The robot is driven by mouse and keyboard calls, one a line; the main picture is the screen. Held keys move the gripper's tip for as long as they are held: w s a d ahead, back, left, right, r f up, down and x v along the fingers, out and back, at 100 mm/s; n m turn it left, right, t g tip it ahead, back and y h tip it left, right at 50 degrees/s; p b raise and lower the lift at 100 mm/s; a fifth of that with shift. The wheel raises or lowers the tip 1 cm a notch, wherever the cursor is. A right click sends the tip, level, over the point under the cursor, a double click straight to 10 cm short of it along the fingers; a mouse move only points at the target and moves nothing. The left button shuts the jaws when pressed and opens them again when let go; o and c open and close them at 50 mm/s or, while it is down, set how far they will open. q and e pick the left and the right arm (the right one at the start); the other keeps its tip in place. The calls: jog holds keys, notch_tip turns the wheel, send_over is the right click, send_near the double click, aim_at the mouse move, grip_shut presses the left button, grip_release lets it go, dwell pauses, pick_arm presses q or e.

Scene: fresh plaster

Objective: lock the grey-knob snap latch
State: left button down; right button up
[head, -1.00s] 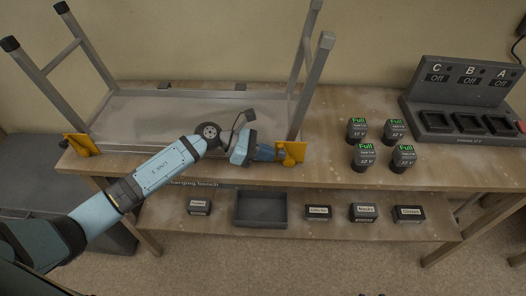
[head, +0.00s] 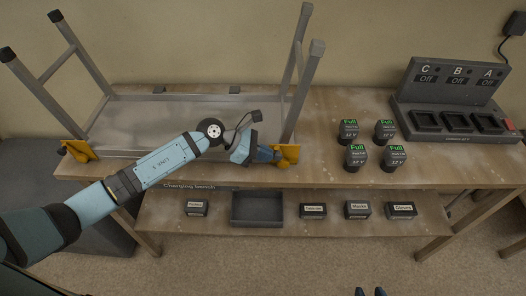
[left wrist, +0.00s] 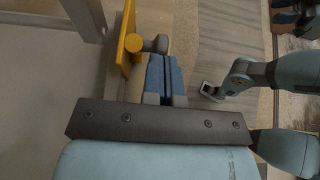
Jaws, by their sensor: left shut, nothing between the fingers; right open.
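A yellow latch bracket (head: 288,151) sits at the right front foot of the upturned table frame on the bench. In the left wrist view its yellow plate (left wrist: 124,40) shows edge-on, with a grey round knob (left wrist: 161,43) beside it. My left gripper (head: 276,155) is shut and empty at the left side of this bracket. In the left wrist view its blue fingertips (left wrist: 162,58) are right at the knob; I cannot tell whether they touch it. My right gripper (head: 370,292) is open at the bottom edge of the head view, away from the latch.
A second yellow bracket (head: 80,151) with a dark knob is at the frame's left front corner. The upturned frame's legs (head: 296,85) rise near my left gripper. Several batteries (head: 355,156) and a charger (head: 455,105) stand to the right. A tray (head: 258,222) and small boxes fill the lower shelf.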

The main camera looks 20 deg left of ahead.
aim_at(278, 154)
pick_arm(q)
jog(key=d, duration=0.1)
jog(key=d+r, duration=0.1)
jog(key=w+d+y, duration=0.1)
jog(key=shift+d+r, duration=0.15)
jog(key=shift+w+d+r+b, duration=0.15)
jog(key=shift+d+b, duration=0.2)
jog(key=shift+d, duration=0.2)
jog(key=shift+w+d+r+b, duration=0.1)
jog(key=shift+w+d+b, duration=0.05)
jog(key=shift+d+b, duration=0.3)
jog(key=shift+d, duration=0.1)
